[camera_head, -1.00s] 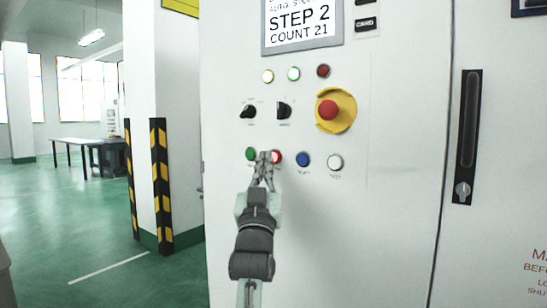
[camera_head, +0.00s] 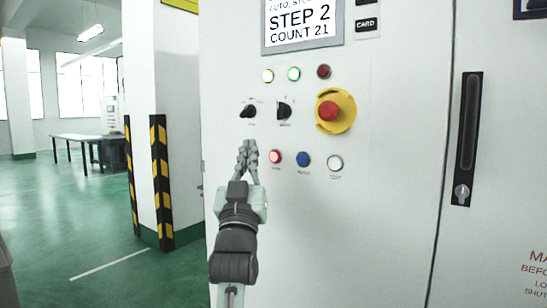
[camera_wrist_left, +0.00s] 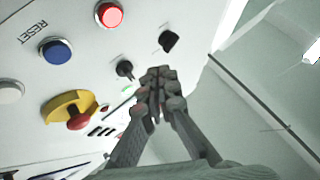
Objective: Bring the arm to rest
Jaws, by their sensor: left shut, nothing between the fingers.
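My left gripper (camera_head: 247,148) is shut and empty, its fingertips together in front of the control cabinet (camera_head: 400,230). In the head view it covers the place of the green button at the left of the lower row. The red button (camera_head: 275,157) beside it looks lit, and the blue button (camera_head: 304,159) and white button (camera_head: 335,162) follow to the right. In the left wrist view the shut fingers (camera_wrist_left: 158,78) point at the panel near the dark selector knobs (camera_wrist_left: 168,41). I cannot tell whether the fingertips touch the panel. My right gripper is not in view.
A red emergency stop (camera_head: 328,111) on a yellow ring sticks out from the panel. Two dark knobs (camera_head: 284,111) sit above the button row. A door handle (camera_head: 467,140) is at the right. A striped post (camera_head: 161,185) stands left of the cabinet, with open floor beyond.

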